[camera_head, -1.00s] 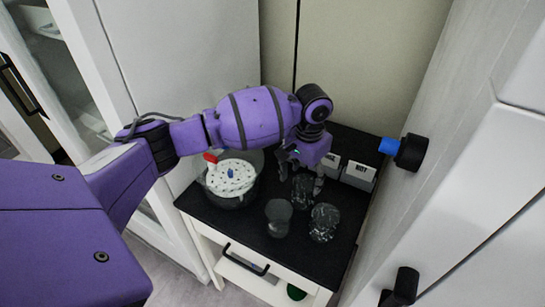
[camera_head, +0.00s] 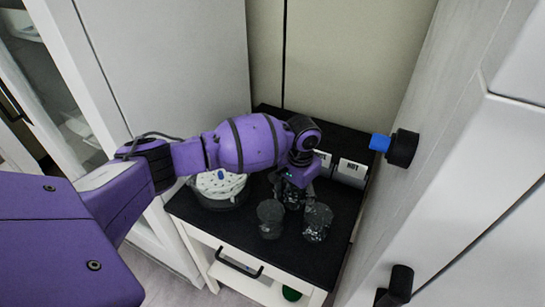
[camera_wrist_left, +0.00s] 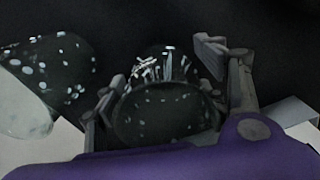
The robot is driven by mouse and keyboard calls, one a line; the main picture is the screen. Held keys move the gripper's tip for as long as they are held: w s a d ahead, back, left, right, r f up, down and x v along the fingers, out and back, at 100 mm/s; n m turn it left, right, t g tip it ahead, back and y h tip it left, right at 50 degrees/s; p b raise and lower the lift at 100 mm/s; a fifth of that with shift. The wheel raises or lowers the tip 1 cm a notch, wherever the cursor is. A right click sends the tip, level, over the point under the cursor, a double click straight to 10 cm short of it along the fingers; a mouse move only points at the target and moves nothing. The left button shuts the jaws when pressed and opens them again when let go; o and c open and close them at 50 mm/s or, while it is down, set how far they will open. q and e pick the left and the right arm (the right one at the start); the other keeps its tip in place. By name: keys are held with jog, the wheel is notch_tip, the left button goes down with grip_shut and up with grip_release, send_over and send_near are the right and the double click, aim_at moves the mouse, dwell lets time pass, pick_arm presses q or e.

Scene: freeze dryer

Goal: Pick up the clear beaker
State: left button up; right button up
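Three dark, see-through glass vessels stand on the black cart top. One beaker (camera_head: 293,203) is under my left gripper (camera_head: 294,192) and partly hidden by it. A second (camera_head: 270,224) is nearer the front on the left, and a third (camera_head: 317,226) is on the right. In the left wrist view, the beaker (camera_wrist_left: 165,112) lies between the spread fingers of my left gripper (camera_wrist_left: 157,76). The fingers are open on either side of it; I cannot tell if either touches it. My right gripper is not in view.
A round pot with a white perforated lid (camera_head: 218,185) stands at the left of the cart (camera_head: 230,228). Small white boxes marked HOT (camera_head: 351,171) are at the back right. A white wall panel with black knobs (camera_head: 403,149) closes in on the right.

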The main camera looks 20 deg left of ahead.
pick_arm(q)
jog(key=shift+w+r, duration=0.1)
jog(key=c, duration=1.1)
jog(key=shift+c, duration=0.4)
jog(key=shift+r, duration=0.15)
